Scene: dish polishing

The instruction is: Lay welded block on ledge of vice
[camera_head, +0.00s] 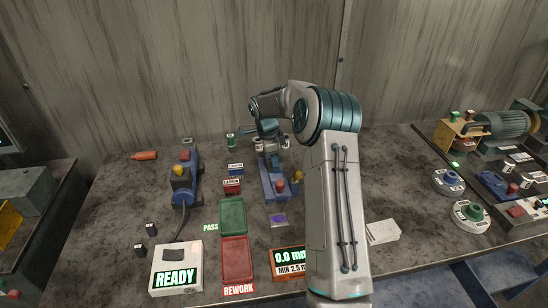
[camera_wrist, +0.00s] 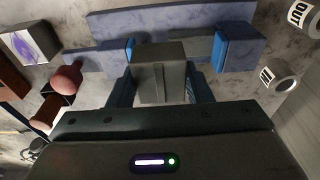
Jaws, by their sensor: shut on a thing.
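The welded block (camera_wrist: 160,78) is a grey block with a seam down its middle, seen in the wrist view. My gripper (camera_wrist: 160,92) is shut on it, with a blue finger on each side. The vice (camera_wrist: 240,45) is blue, with its jaws spread left and right of the block in that view. A pale grey surface shows between the jaws behind the block. I cannot tell whether the block touches the vice. In the head view my gripper (camera_head: 268,138) is above the far end of the blue vice (camera_head: 272,181); the block is not clear there.
In the head view, a green tray (camera_head: 232,216) and a red tray (camera_head: 236,258) lie front left. Bare table (camera_head: 395,185) is at the right.

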